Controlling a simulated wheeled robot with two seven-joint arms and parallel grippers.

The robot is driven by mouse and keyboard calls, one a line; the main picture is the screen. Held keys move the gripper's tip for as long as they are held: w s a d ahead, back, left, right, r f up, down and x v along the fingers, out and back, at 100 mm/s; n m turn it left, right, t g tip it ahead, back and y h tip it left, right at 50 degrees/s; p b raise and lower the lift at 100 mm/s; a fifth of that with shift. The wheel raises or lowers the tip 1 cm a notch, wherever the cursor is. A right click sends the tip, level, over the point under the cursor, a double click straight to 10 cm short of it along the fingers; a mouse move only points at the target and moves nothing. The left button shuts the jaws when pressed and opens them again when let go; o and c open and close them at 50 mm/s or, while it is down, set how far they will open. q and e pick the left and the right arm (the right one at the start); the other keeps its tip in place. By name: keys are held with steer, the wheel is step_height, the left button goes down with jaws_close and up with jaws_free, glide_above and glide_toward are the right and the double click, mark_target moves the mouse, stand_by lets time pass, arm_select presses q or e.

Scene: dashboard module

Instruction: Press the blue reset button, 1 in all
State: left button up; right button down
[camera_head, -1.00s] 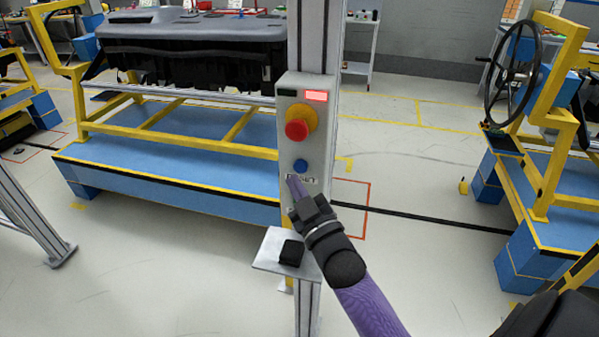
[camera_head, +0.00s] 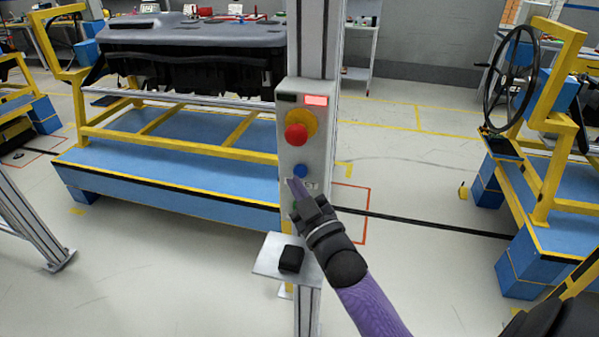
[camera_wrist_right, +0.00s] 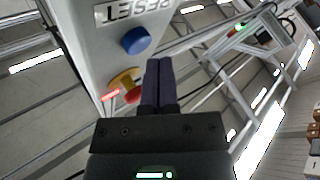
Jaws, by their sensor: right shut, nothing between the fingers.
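The blue reset button (camera_head: 300,171) sits on a grey control box (camera_head: 290,150) fixed to an upright metal post, below the red emergency button. The blue button also shows in the right wrist view (camera_wrist_right: 135,40), with the RESET label beside it. My right gripper (camera_head: 294,184) is shut and empty. Its fingertips are just below the blue button in the head view, over the label area. In the right wrist view the closed fingers (camera_wrist_right: 160,65) are beside the button, and a gap shows between them in the picture. I cannot tell how far they are from the panel. My left gripper is not in view.
A red mushroom button (camera_head: 296,134) on a yellow base and a lit red lamp (camera_head: 316,100) are higher on the box. A small shelf (camera_head: 268,262) with a black block (camera_head: 291,258) juts out below. A blue and yellow stand (camera_head: 170,170) is behind.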

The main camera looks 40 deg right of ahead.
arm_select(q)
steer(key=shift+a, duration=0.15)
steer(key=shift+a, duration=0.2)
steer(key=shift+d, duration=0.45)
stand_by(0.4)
arm_select(e)
steer(key=shift+w+d, duration=0.3)
steer(key=shift+d, duration=0.05)
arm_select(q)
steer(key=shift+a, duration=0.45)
